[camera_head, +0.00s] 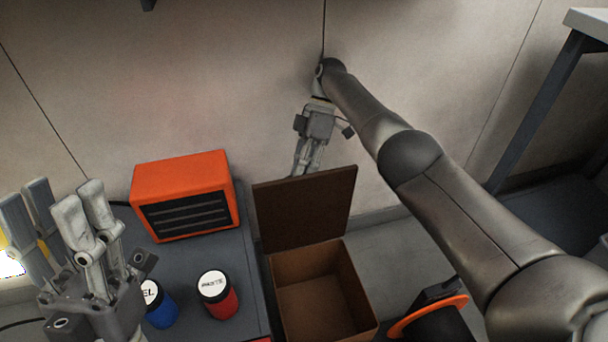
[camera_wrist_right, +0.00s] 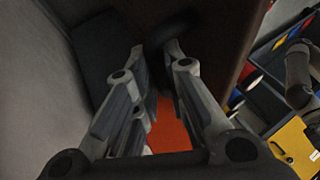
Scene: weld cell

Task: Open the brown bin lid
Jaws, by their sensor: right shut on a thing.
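The brown bin (camera_head: 352,292) stands at the lower middle of the head view, and its empty inside shows. Its brown lid (camera_head: 305,208) stands raised, nearly upright, at the back of the opening. My right gripper (camera_head: 304,165) reaches down from above behind the lid's top edge, and the lid hides its fingertips there. In the right wrist view, my right gripper (camera_wrist_right: 172,60) has its fingers close together against the brown lid (camera_wrist_right: 215,35); it is shut on the lid. My left gripper (camera_head: 66,205) is open and empty at the lower left, fingers pointing up.
An orange box with a dark slatted front (camera_head: 185,195) stands on the grey bench (camera_head: 245,265) left of the bin. A red jar (camera_head: 222,303) and a blue jar (camera_head: 162,312) stand before it. A wall is close behind. A black and orange object (camera_head: 435,318) lies right of the bin.

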